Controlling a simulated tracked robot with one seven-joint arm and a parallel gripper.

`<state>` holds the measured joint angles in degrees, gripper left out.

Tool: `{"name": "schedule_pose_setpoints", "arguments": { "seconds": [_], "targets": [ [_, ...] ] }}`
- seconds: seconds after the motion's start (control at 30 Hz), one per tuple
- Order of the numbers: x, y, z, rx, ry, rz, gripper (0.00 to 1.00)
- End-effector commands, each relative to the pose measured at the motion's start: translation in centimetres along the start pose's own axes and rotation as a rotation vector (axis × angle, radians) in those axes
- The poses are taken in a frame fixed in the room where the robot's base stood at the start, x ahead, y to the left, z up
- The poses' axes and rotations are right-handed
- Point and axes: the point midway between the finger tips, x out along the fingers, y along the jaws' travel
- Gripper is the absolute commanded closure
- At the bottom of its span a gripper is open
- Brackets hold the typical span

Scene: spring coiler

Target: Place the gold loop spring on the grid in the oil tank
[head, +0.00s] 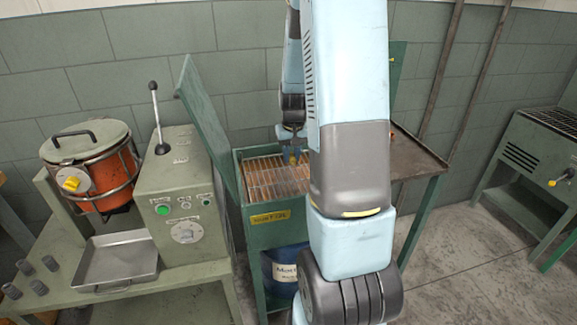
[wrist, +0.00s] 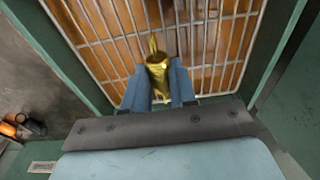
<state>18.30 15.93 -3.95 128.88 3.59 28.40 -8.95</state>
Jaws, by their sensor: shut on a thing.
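My gripper (wrist: 160,88) is shut on the gold loop spring (wrist: 158,72), which sits between its two blue fingers in the wrist view. In the head view my gripper (head: 291,150) is over the oil tank (head: 268,235), with a small bit of gold showing at its tip. The tank is green, with its lid (head: 208,120) raised on the left. The metal grid (head: 270,182) lies inside over brown oil. The spring is above the grid; whether it touches the bars I cannot tell. My arm hides the tank's right part.
A grey control box (head: 178,205) with a lever and an orange lidded pot (head: 95,170) stand on the left bench. An empty metal tray (head: 117,262) lies in front. A dark side table (head: 418,160) is right of the tank. A blue drum (head: 283,275) stands beneath.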

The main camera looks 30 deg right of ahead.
Motion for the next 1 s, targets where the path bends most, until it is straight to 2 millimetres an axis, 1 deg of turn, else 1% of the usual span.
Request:
{"name": "schedule_pose_setpoints", "arguments": {
  "seconds": [0.03, 0.1, 0.23, 0.47, 0.7, 1.0],
  "targets": [
    [0.8, -0.1, -0.4, 0.000, -0.003, 0.000, 1.00],
    [1.6, -0.3, -0.9, 0.000, -0.002, 0.000, 1.00],
    [2.5, -0.4, -1.6, 0.000, -0.001, 0.000, 1.00],
    [3.4, -0.6, -2.1, 0.000, -0.001, 0.000, 1.00],
    [6.3, -0.6, -1.8, 0.001, -0.002, 0.000, 1.00],
    [6.5, -0.6, -1.8, 0.000, 0.000, 0.000, 1.00]
  ]
}}
